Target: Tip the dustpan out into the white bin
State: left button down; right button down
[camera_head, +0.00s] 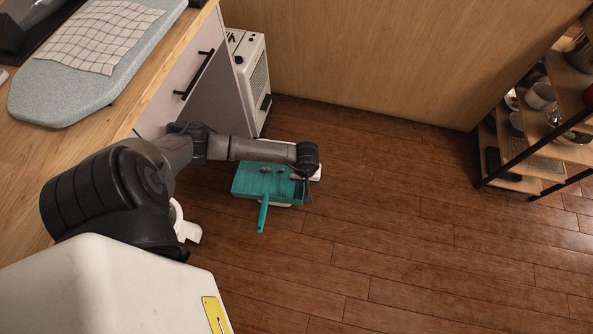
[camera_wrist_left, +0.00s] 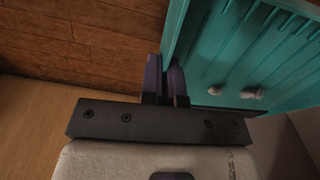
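The teal dustpan (camera_head: 265,185) is above the floor in front of the cabinet, its handle (camera_head: 263,215) towards me. Several small grey crumbs lie in it; two show in the left wrist view on the ribbed teal pan (camera_wrist_left: 235,50). My left gripper (camera_head: 306,186) is at the pan's right side in the head view. In the left wrist view its fingers (camera_wrist_left: 166,84) look closed on the pan's side wall. White edges, probably of the white bin (camera_head: 283,204), show under the dustpan; the rest is hidden. My right gripper is not in view.
A counter (camera_head: 30,165) with an ironing board (camera_head: 70,95) and checked cloth is at the left, above a drawer front (camera_head: 185,90). A white heater-like unit (camera_head: 252,75) stands beside it. A shelf rack (camera_head: 530,150) is at the right. The floor between is clear.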

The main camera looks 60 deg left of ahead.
pick_arm(q)
jog(key=s+a+f, duration=0.1)
jog(key=s+f+b, duration=0.1)
jog(key=f, duration=0.1)
jog(key=shift+a, duration=0.35)
jog(key=shift+a+f+n, duration=0.2)
jog(key=shift+a+n, duration=0.05)
jog(key=shift+n, duration=0.05)
jog(key=a+g+h+b, duration=0.1)
jog(key=h+b, duration=0.1)
jog(key=w+g+h+b, duration=0.1)
jog(key=shift+w+a+f+h+b, duration=0.1)
jog(key=shift+w+a+h+b, duration=0.05)
jog(key=shift+a+h+b, duration=0.25)
jog(key=shift+w+a+g+h+b, duration=0.45)
jog(key=shift+a+g+h+b, duration=0.35)
jog(key=shift+h+b, duration=0.3)
jog(key=a+h+b, duration=0.1)
jog(key=b, duration=0.1)
jog(key=w+a+r+g+h+b, duration=0.1)
jog(key=b, duration=0.2)
jog(key=w+a+h+b, duration=0.1)
jog(key=b, duration=0.2)
jog(key=shift+a+r+g, duration=0.15)
jog(key=shift+r+g, duration=0.05)
jog(key=shift+g, duration=0.2)
jog(key=shift+w+a+r+h+b, duration=0.3)
jog(key=shift+a+h+b, duration=0.15)
jog(key=shift+b, duration=0.15)
jog(key=shift+g, duration=0.3)
